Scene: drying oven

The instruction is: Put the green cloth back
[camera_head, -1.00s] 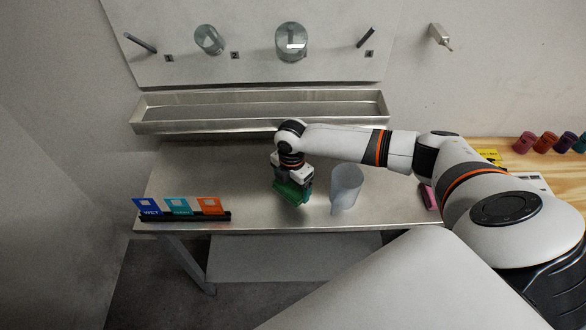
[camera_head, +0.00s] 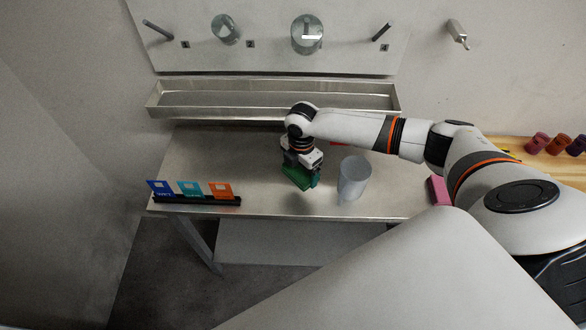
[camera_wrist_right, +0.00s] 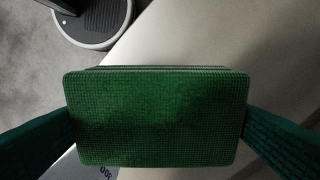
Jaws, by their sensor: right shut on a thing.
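The green cloth (camera_head: 297,178) is a thick, folded pad with a waffle texture. My right gripper (camera_head: 302,172) is shut on it and holds it over the middle of the metal table (camera_head: 260,150). I cannot tell whether the cloth touches the tabletop. In the right wrist view the cloth (camera_wrist_right: 157,115) fills the space between the two dark green fingers of the right gripper (camera_wrist_right: 160,140). My left gripper is not in view.
A translucent cup (camera_head: 354,178) stands just right of the cloth. A rack with blue, teal and orange cards (camera_head: 190,190) sits at the table's front left. A pink block (camera_head: 438,190) lies at right. A metal trough (camera_head: 270,100) runs along the wall behind.

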